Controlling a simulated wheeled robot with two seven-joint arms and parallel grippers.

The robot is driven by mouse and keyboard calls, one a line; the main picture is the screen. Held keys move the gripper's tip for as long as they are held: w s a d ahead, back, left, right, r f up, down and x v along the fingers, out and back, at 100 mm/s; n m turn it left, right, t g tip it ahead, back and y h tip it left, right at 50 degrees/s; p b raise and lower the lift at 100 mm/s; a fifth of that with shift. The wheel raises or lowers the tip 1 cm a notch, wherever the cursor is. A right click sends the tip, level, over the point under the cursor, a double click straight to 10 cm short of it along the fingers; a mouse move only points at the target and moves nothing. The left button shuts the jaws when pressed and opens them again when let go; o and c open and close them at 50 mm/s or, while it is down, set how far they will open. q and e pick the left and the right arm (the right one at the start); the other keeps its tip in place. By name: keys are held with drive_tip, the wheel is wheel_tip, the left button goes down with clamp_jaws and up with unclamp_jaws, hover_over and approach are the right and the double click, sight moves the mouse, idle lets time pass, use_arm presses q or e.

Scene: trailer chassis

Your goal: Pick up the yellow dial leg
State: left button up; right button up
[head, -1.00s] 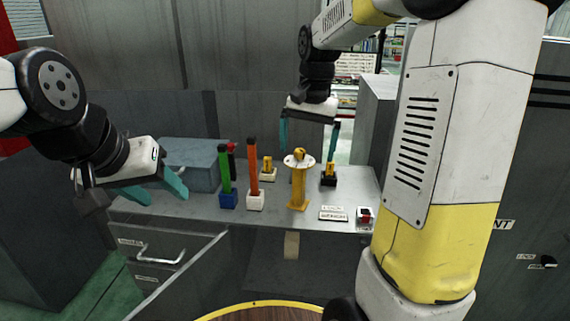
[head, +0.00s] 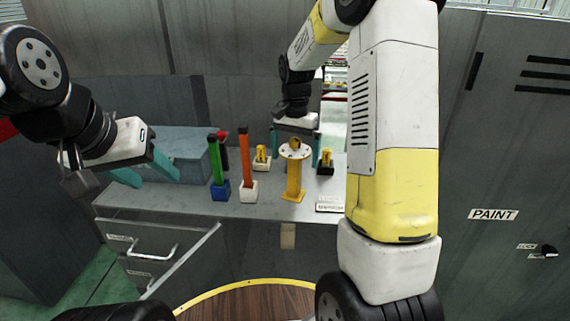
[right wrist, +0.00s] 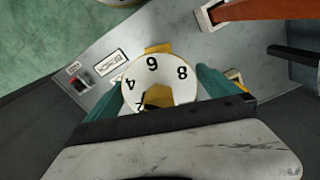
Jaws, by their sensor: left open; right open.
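The yellow dial leg (head: 294,182) stands upright on the grey worktop, with a round white numbered dial (head: 295,151) on top. The dial also shows in the right wrist view (right wrist: 158,85), between the teal fingers. My right gripper (head: 295,143) is open, with one finger on each side of the dial top. Parts of its fingers are hidden in the head view, and I cannot tell whether they touch the dial. My left gripper (head: 152,174) is open and empty above the worktop's left part.
A green post on a blue base (head: 219,190) and an orange post on a white base (head: 249,190) stand left of the dial leg. Small yellow pieces (head: 261,158) (head: 325,162) stand farther back. A blue-grey box (head: 185,150) is at the back left. A label plate (head: 330,204) lies at front right.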

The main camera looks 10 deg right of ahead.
drive_tip(key=c, duration=1.9)
drive_tip(key=shift+c, duration=0.2)
